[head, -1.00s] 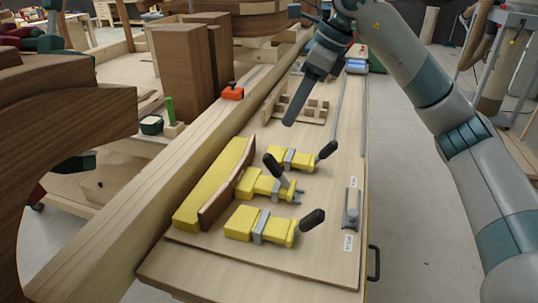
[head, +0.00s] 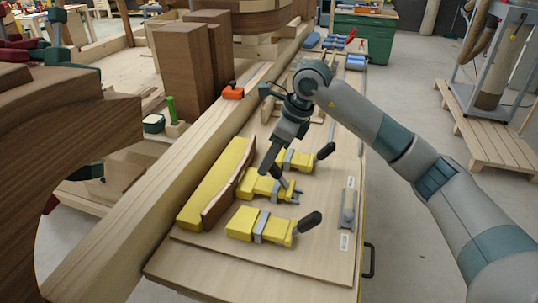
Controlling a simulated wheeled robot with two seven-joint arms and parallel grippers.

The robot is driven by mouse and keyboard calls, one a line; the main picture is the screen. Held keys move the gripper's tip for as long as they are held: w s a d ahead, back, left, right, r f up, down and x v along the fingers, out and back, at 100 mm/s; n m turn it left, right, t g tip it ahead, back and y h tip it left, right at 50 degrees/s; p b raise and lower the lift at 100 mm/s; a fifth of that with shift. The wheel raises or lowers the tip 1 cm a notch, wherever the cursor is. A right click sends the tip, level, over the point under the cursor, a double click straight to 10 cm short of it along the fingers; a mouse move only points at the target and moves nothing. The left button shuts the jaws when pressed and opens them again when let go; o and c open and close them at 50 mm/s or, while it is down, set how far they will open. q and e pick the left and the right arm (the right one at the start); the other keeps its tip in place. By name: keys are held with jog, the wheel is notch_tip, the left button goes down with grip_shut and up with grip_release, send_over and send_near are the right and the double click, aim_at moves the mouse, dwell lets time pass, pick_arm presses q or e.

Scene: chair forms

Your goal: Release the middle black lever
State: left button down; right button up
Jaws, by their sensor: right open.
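Three yellow toggle clamps with black levers stand in a row on the wooden board (head: 210,268). The middle clamp (head: 256,185) has its black lever (head: 278,174) raised and leaning up to the left, partly hidden by my right gripper. The far lever (head: 326,151) and the near lever (head: 310,222) point out to the right. My right gripper (head: 268,165) is open, its fingers pointing down at the top of the middle lever. I cannot tell whether they touch it or surround it. My left gripper is not in view.
A curved brown wood strip (head: 228,194) and a yellow form block (head: 215,180) stand left of the clamps. A long wooden beam (head: 130,215) runs along the left. A metal bracket (head: 347,212) sits at the board's right edge. The near board is clear.

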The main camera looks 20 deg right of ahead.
jog(key=shift+a+f, duration=0.1)
jog(key=shift+f, duration=0.2)
jog(key=shift+w, duration=0.1)
grip_shut()
